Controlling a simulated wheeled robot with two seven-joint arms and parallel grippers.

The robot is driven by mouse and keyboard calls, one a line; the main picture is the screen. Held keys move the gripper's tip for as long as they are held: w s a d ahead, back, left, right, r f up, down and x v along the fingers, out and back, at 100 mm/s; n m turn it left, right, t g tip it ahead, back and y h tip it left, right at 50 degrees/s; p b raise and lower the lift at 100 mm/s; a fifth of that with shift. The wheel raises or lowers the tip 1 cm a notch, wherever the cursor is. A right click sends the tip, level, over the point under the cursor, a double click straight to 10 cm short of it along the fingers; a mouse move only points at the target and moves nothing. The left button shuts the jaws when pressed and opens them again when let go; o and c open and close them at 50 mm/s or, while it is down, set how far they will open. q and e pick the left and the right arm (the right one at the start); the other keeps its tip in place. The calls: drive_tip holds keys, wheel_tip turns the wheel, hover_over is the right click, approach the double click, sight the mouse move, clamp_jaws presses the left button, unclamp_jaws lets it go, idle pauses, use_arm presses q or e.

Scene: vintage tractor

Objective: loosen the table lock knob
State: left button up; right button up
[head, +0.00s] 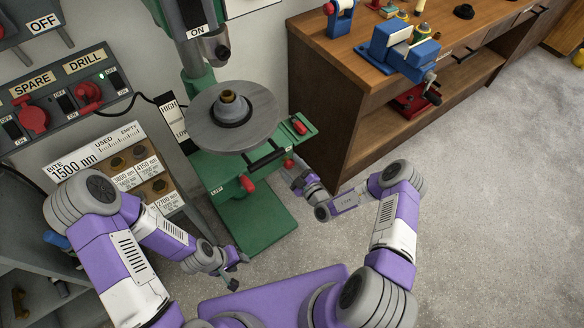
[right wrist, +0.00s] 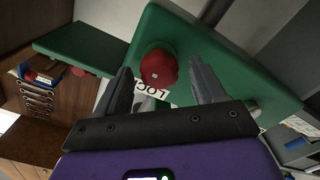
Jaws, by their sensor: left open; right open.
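In the right wrist view a round red knob (right wrist: 158,68) stands out from a green part, with a white label (right wrist: 152,94) beside it that reads "LOC", the rest being hidden. My right gripper (right wrist: 165,85) is open, with its two fingers on either side of the knob; I cannot tell whether they touch it. In the head view the green drill table carries a red knob on its front (head: 247,184) and another near its right edge. My right gripper (head: 293,178) is near that edge. My left gripper (head: 234,274) is open and empty, low in front of the green base.
A grey round plate (head: 233,118) sits above the drill table. A wooden workbench (head: 345,120) with a blue vise (head: 400,50) stands to the right. A switch panel (head: 60,95) and a labelled bin rack (head: 120,165) are at the left. The floor at right is clear.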

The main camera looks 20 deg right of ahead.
drive_tip(key=c, duration=1.1)
drive_tip(key=shift+o, duration=0.2)
drive_tip(key=shift+n, duration=0.3)
drive_tip(key=n+p, duration=0.1)
drive_tip(key=n, duration=0.3)
drive_tip(key=shift+p, duration=0.4)
drive_tip(key=n+p, duration=0.1)
drive_tip(key=n, duration=0.4)
drive_tip(key=shift+p, duration=0.3)
drive_tip(key=n+p, duration=0.1)
drive_tip(key=n, duration=0.3)
drive_tip(key=shift+f+p, duration=0.1)
drive_tip(key=shift+p, duration=0.2)
drive_tip(key=n+p, duration=0.1)
drive_tip(key=n, duration=0.3)
drive_tip(key=shift+n, duration=0.3)
drive_tip(key=shift+w, duration=0.1)
